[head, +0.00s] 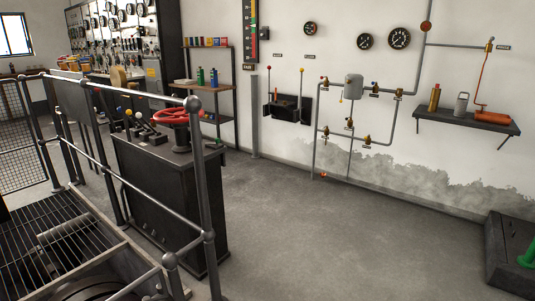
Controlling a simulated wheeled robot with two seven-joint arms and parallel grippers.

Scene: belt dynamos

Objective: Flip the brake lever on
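No readable label marks the brake lever, so I cannot tell which lever it is. Several short levers (140,122) with small knobs stand on top of the dark control desk (170,185), left of a red handwheel (179,116). The on or off position of these levers cannot be told. Neither of my grippers is in view.
A grey railing (205,190) runs in front of the desk, beside a floor grating (60,240). Open concrete floor (320,235) lies right of the desk. Pipes and valves (366,140), a wall shelf (465,122) and a dark plinth (508,255) are further right.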

